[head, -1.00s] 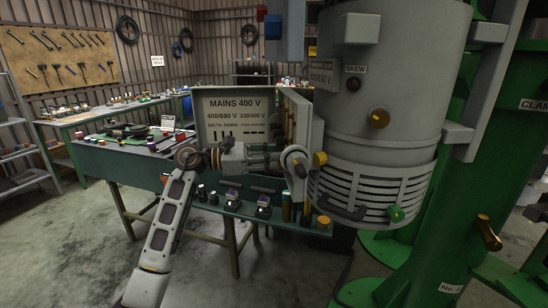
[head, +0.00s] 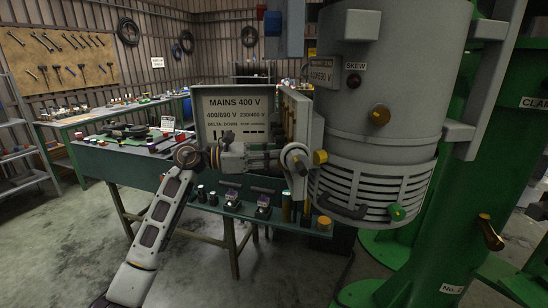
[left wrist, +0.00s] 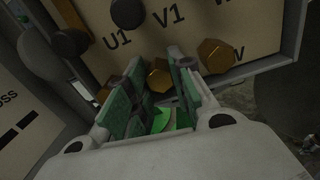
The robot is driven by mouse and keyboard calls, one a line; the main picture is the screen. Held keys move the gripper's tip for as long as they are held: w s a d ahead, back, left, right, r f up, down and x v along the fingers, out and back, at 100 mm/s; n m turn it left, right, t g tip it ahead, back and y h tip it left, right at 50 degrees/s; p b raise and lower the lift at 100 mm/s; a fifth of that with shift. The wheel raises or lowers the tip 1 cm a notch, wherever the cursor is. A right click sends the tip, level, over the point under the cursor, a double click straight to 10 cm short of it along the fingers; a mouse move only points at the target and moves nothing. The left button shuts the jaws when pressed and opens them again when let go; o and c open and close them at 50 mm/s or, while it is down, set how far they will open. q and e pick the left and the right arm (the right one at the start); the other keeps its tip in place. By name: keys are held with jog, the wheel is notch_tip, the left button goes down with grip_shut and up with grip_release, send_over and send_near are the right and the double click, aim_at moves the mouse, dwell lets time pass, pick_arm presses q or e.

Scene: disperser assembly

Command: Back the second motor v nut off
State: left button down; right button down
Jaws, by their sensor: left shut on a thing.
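The open terminal box shows its tan plate (left wrist: 195,22) in the left wrist view, marked U1, V1 and a partly cut-off W. A brass hex nut (left wrist: 159,78) sits below the V1 mark, between the green-padded fingers of my left gripper (left wrist: 154,82). The gripper is shut on this nut; the fingers partly hide it. A second brass nut (left wrist: 214,55) is right of the fingers, and a third (left wrist: 103,94) is mostly hidden at left. In the head view my left arm reaches the box in front of the grey motor (head: 375,100). My right gripper is not in view.
The MAINS 400 V board (head: 237,110) stands behind my left wrist. A green bench (head: 110,160) with small parts lies below and left. A green column (head: 470,190) stands at right.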

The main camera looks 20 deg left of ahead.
pick_arm(q)
jog(key=c, duration=1.4)
grip_release()
jog(key=shift+o, duration=0.8)
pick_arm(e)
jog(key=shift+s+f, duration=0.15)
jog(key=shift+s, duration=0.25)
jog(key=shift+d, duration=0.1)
pick_arm(q)
jog(key=shift+a, duration=0.1)
jog(key=v, duration=1.2)
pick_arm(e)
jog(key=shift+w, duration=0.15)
